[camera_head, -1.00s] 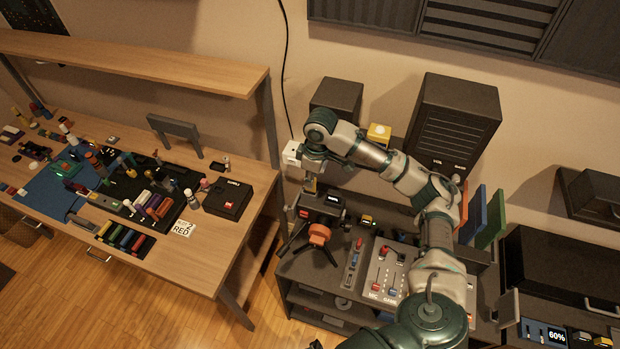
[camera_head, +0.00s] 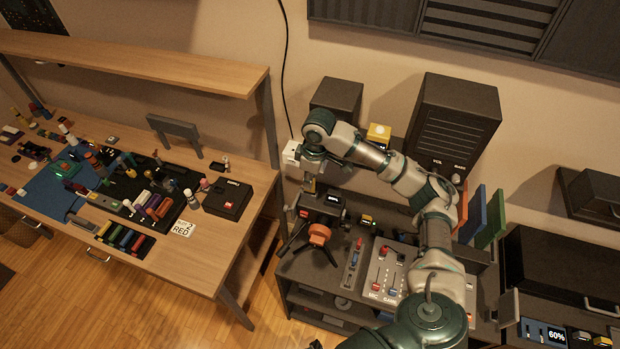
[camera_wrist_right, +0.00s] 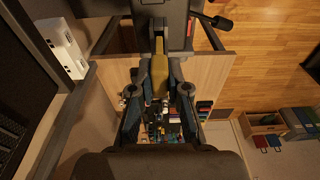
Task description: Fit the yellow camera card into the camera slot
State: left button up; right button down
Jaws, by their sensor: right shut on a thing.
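The dark camera (camera_head: 332,201) stands on a tripod with an orange part, on the grey cabinet. My right gripper (camera_head: 311,184) is just above the camera's left part and points down. In the right wrist view, my right gripper (camera_wrist_right: 160,92) is shut on the yellow camera card (camera_wrist_right: 160,70). The card's far end meets the dark camera body (camera_wrist_right: 176,14) at a narrow opening. I cannot tell how deep the card sits, or whether it is inside the slot. My left gripper is not in view.
A control panel with sliders (camera_head: 384,272) lies right of the tripod. Black speakers (camera_head: 452,125) stand behind my arm. A white wall box (camera_head: 291,153) is close to the gripper's left. The wooden workbench (camera_head: 215,262) at left is crowded with small items.

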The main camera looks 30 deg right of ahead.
aim_at(314, 179)
jog(key=shift+f, duration=1.5)
jog(key=c, duration=1.1)
grip_release()
jog(key=shift+r, duration=0.25)
jog(key=r, duration=0.7)
jog(key=s+d+r, duration=0.1)
jog(key=r, duration=0.3)
jog(key=shift+r, duration=0.15)
